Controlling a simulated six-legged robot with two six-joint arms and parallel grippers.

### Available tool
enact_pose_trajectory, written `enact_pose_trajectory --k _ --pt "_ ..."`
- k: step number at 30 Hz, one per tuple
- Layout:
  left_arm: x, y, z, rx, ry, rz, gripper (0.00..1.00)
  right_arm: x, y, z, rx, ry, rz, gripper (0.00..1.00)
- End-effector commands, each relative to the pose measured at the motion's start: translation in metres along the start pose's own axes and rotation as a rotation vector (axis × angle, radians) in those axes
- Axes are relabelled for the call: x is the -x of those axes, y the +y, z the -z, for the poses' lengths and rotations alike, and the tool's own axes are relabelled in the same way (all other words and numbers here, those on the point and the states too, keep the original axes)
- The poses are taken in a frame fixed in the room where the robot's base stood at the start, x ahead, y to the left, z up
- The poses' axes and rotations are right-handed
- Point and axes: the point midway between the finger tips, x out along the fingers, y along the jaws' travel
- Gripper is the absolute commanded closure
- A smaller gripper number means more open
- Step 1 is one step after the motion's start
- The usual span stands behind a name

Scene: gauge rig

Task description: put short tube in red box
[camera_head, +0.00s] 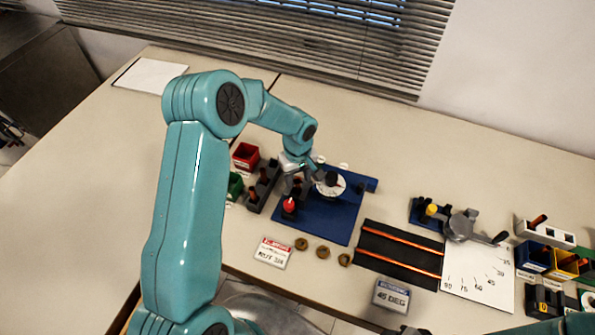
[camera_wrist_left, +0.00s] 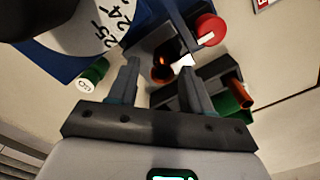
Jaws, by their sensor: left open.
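My left gripper (camera_head: 296,178) is over the left part of the blue rig plate (camera_head: 335,222), by the red knob (camera_head: 290,203). In the left wrist view its two fingers (camera_wrist_left: 158,75) are apart, with nothing held. A copper tube end (camera_wrist_left: 161,70) shows beyond and between the fingers, at a dark holder beside the red knob (camera_wrist_left: 209,29); I cannot tell whether it is the short tube. The red box (camera_head: 245,155) stands at the back left, behind a black rack (camera_head: 258,190) with copper-coloured pieces. The arm and gripper hide part of the rig.
A green box (camera_head: 235,186) stands left of the rack; a tube (camera_wrist_left: 235,88) shows at it in the wrist view. Brass rings (camera_head: 322,252) and a white sign (camera_head: 272,252) lie in front. A black mat with copper rods (camera_head: 400,250) lies right.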

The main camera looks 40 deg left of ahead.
Motion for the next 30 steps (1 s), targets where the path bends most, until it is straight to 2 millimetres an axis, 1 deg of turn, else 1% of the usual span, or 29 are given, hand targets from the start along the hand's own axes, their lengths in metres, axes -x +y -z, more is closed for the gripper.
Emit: enact_pose_trajectory --k 2,9,11,12,13,14,30 --pt "-0.0028 0.0003 0.0003 0.0 0.0 0.0 0.51 -0.0012 0.0003 0.0001 0.0 0.0 0.0 0.57" --pt "-0.0024 0.0002 0.0003 0.0 0.0 0.0 0.51 -0.0007 0.0002 -0.0001 0.0 0.0 0.0 0.57" --pt "-0.0024 0.0002 0.0002 0.0 0.0 0.0 0.7 -0.0007 0.0002 -0.0001 0.0 0.0 0.0 0.57" --pt "-0.0024 0.0002 0.0002 0.0 0.0 0.0 0.83 -0.0007 0.0002 -0.0001 0.0 0.0 0.0 0.57" --pt "-0.0024 0.0002 0.0002 0.0 0.0 0.0 0.93 -0.0007 0.0002 -0.0001 0.0 0.0 0.0 0.57" --pt "-0.0024 0.0002 0.0002 0.0 0.0 0.0 1.0 -0.0007 0.0002 0.0 0.0 0.0 0.0 0.57" --pt "-0.0033 -0.0007 -0.0008 0.0 0.0 -0.001 1.0 -0.0057 0.002 0.0 0.0 0.0 0.0 0.57"
